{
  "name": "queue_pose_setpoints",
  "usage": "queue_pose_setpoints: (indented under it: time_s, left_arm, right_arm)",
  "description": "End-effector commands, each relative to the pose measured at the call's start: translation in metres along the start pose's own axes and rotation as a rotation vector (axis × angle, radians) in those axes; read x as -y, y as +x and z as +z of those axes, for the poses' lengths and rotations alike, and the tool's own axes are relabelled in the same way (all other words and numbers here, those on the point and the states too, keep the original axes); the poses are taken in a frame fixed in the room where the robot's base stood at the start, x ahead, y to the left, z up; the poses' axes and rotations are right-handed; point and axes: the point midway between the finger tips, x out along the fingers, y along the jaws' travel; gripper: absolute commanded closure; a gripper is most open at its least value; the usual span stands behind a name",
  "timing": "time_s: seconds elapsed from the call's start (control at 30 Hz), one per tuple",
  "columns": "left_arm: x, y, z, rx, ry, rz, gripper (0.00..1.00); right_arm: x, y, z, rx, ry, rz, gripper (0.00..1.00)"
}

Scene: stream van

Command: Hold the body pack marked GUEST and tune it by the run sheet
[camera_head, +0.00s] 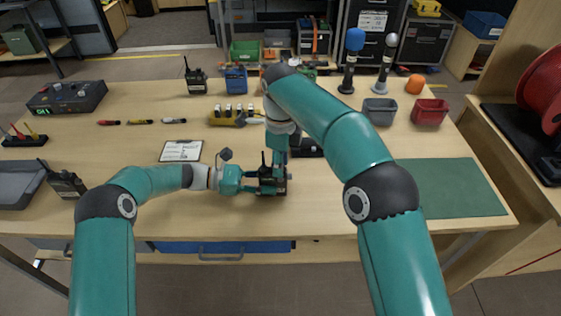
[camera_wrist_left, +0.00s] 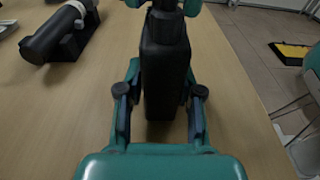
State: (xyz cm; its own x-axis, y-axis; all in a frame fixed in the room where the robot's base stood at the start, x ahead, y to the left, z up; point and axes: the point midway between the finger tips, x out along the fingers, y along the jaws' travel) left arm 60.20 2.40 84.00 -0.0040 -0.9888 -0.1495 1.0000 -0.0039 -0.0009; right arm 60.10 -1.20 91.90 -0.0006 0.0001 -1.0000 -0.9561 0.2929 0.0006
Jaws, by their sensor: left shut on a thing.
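My left gripper (camera_head: 262,181) is shut on a black body pack (camera_head: 271,187) with an antenna, at the front middle of the table. In the left wrist view the dark pack (camera_wrist_left: 165,75) stands upright between the two fingers. Its marking cannot be read. My right gripper (camera_head: 280,152) points down from above, close to the top of the pack. Its fingers are too small and covered to tell open from shut, or whether they touch the pack. A clipboard with a white sheet (camera_head: 181,152) lies to the left; its writing is too small to read.
Other radio packs stand at the back (camera_head: 196,80), (camera_head: 236,80) and at the left (camera_head: 66,184). A receiver with a green display (camera_head: 67,97) is at back left. Two microphones, a grey bin (camera_head: 380,111), a red bin (camera_head: 429,112) and a green mat (camera_head: 450,188) are to the right.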

Motion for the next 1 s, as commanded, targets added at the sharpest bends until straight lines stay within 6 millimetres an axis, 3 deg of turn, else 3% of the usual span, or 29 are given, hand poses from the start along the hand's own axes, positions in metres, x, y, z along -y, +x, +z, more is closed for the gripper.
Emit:
queue_pose_setpoints:
  time_s: [0.17,0.4,0.57,0.8,1.0]
  left_arm:
    - [0.0,-0.0002,-0.0003,-0.001,0.0,0.0,1.0]
    - [0.0,-0.0002,-0.0003,0.0,0.0,0.0,1.0]
    - [0.0001,-0.0002,-0.0003,0.0,0.0,0.0,1.0]
    - [0.0002,-0.0002,-0.0003,0.0,0.0,0.0,1.0]
    - [0.0003,-0.0001,-0.0002,0.0,0.0,-0.001,1.0]
  right_arm:
    - [0.0,0.0001,0.0,0.0,0.0,0.0,0.66]
    - [0.0001,0.0001,0.0,0.0,-0.001,0.0,1.0]
    - [0.0002,0.0001,-0.0001,0.0,-0.039,0.0,1.0]
    - [0.0002,0.0,-0.0001,0.0,-0.237,-0.001,1.0]
    - [0.0004,0.0,-0.0002,0.0,-0.248,-0.001,1.0]
